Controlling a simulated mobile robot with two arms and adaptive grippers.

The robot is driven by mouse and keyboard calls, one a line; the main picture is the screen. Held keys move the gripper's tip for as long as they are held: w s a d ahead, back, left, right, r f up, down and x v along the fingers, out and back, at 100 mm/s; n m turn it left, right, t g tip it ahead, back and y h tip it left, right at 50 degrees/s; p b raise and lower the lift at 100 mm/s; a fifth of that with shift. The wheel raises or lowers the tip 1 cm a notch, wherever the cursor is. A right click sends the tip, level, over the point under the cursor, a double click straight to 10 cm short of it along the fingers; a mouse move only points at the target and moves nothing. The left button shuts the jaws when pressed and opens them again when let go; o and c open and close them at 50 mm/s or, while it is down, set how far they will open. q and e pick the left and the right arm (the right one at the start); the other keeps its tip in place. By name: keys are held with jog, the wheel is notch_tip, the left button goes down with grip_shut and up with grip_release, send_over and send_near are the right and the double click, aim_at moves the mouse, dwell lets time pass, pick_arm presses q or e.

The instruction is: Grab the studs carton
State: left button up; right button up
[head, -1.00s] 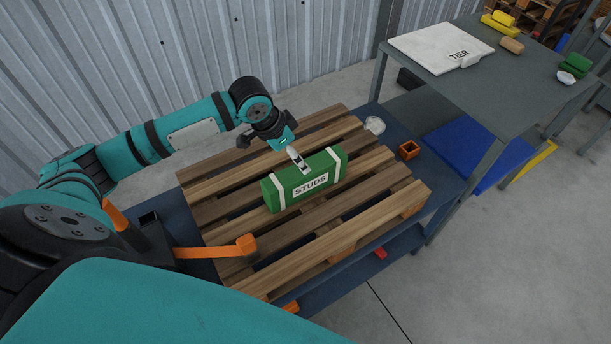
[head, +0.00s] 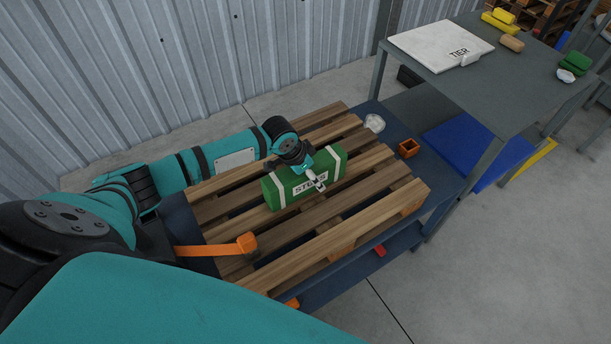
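The studs carton (head: 277,195) is a green box with two white bands and a white "STUDS" label. It stands upright on a wooden pallet (head: 365,205). My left gripper (head: 317,182) reaches over the carton from behind, and its fingers overlap the carton's front and part of the label. I cannot tell whether the fingers touch the carton or how far apart they are. My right gripper is not in view.
The pallet rests on a dark blue table. An orange strap (head: 215,250) lies across its near left corner. An orange square cup (head: 408,148) and a clear dish (head: 374,123) sit to the right. A grey table (head: 500,85) with a "TIER" board stands farther right.

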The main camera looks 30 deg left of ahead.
pick_arm(q)
jog(key=shift+r, duration=0.1)
jog(key=c, duration=1.5)
